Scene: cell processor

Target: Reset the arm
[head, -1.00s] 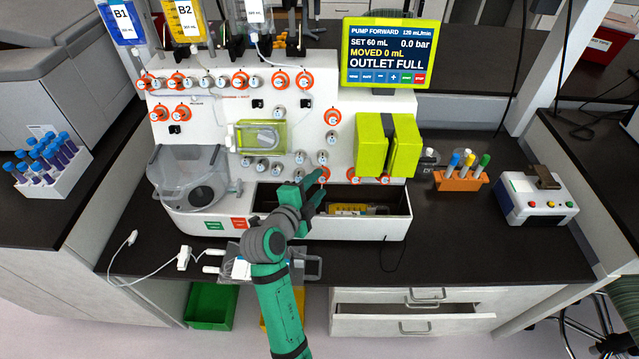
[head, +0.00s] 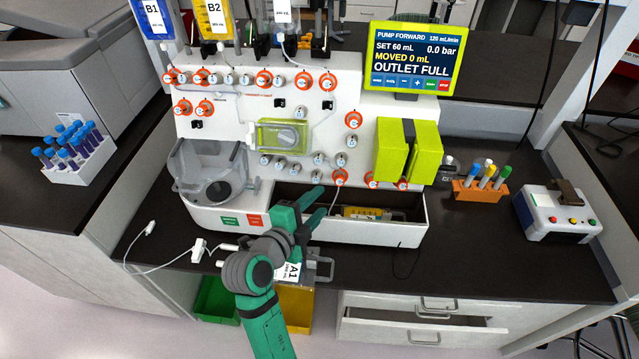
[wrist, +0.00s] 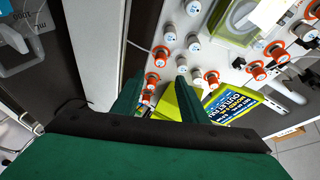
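My gripper (head: 318,205) is at the end of my green arm, in front of the white cell processor (head: 222,130) and over the front edge of its open tray (head: 415,232). Its two fingers are spread apart with nothing visible between them. In the wrist view the fingers (wrist: 160,105) are also apart, pointing toward the orange and white valve knobs (wrist: 152,80) of the panel. The lime-green block (head: 408,150) on the panel is to the right of my gripper. I cannot tell whether a finger touches anything.
A bag labelled A1 (head: 291,271) lies below my gripper at the counter edge. The screen (head: 412,58) reads OUTLET FULL. A tube rack (head: 80,160) stands left; an orange rack (head: 480,188) and a small device (head: 556,212) stand right. The right front counter is clear.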

